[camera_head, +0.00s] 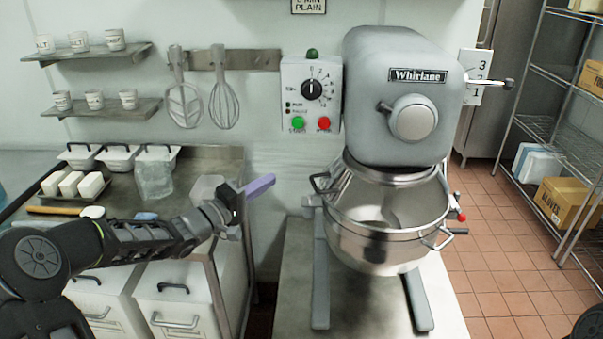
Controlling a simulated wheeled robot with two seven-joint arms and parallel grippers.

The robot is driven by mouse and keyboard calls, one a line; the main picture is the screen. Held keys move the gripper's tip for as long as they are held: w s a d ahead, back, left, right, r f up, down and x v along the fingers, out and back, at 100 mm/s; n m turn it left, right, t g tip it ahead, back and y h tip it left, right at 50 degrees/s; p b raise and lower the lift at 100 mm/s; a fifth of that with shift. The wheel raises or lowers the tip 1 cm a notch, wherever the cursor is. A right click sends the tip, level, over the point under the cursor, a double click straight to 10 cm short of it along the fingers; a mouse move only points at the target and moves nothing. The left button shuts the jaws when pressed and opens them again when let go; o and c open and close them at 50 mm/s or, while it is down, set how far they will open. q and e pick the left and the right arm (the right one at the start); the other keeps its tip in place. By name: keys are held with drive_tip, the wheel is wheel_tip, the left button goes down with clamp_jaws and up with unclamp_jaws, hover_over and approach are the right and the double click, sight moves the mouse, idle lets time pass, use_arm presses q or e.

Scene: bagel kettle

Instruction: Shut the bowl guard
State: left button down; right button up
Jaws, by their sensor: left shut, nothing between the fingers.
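The steel mixing bowl (375,252) hangs under the head of the grey Whirlane mixer (410,55). A shiny metal band, which looks like the bowl guard (398,177), curves around below the head, above the bowl. The bowl's front opening shows uncovered, with the beater partly visible inside. My right gripper is out of view.
A control box (311,95) with a dial and green and red buttons is on the wall left of the mixer. A steel counter (215,160) with tubs lies behind my left arm. Wire shelving (560,125) stands right.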

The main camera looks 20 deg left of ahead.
use_arm(q)
drive_tip(key=w+d+p, duration=0.3)
drive_tip(key=w+d, duration=0.3)
drive_tip(key=d, duration=0.1)
drive_tip(key=shift+d+f, duration=0.15)
drive_tip(key=shift+f, duration=0.05)
idle(0.6)
idle(0.3)
